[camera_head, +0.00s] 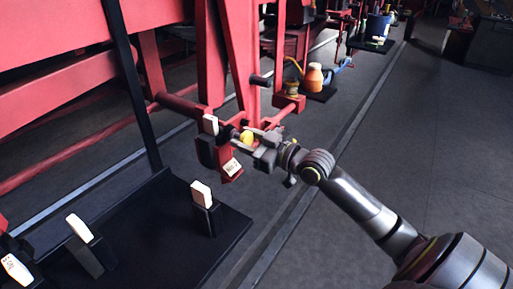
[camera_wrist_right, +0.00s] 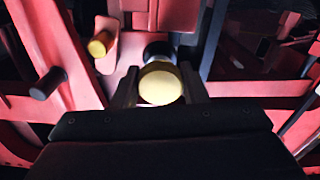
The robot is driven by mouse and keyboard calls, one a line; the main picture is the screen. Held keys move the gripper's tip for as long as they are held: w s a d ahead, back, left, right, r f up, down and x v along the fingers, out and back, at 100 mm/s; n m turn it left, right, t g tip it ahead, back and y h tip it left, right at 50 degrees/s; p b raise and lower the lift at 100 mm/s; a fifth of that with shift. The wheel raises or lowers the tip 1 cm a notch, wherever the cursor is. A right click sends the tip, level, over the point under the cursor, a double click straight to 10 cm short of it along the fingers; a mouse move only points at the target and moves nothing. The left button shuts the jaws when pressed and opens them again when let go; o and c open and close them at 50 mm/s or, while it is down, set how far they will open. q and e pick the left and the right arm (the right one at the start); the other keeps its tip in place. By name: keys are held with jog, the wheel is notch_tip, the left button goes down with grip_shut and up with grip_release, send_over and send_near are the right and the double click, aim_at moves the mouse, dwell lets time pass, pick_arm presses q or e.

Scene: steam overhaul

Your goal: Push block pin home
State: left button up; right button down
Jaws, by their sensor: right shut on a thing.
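My right gripper (camera_head: 255,138) reaches in from the right to the red frame and is shut on a yellow-headed pin (camera_head: 246,137). In the right wrist view the pin's round yellow head (camera_wrist_right: 160,83) sits between the two dark fingers, with a dark collar behind it. The pin points at a red hanging part; how deep it sits cannot be told. A dark block (camera_head: 207,152) with a white tag is just left of the pin. My left gripper is not in view.
A second yellow-ended pin (camera_wrist_right: 101,43) sticks out at upper left in the wrist view. A black mat (camera_head: 155,245) holds several dark stands with white tags. An orange jar (camera_head: 314,78) stands on a dark tray behind. Grey floor (camera_head: 440,170) at right is open.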

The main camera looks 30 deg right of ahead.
jog(key=shift+w+a, duration=0.15)
jog(key=shift+w, duration=0.15)
jog(key=shift+r, duration=0.1)
jog(key=c, duration=1.1)
grip_release()
jog(key=shift+o, duration=1.2)
jog(key=shift+w+a, duration=0.1)
jog(key=shift+w, duration=0.1)
jog(key=shift+s, duration=0.2)
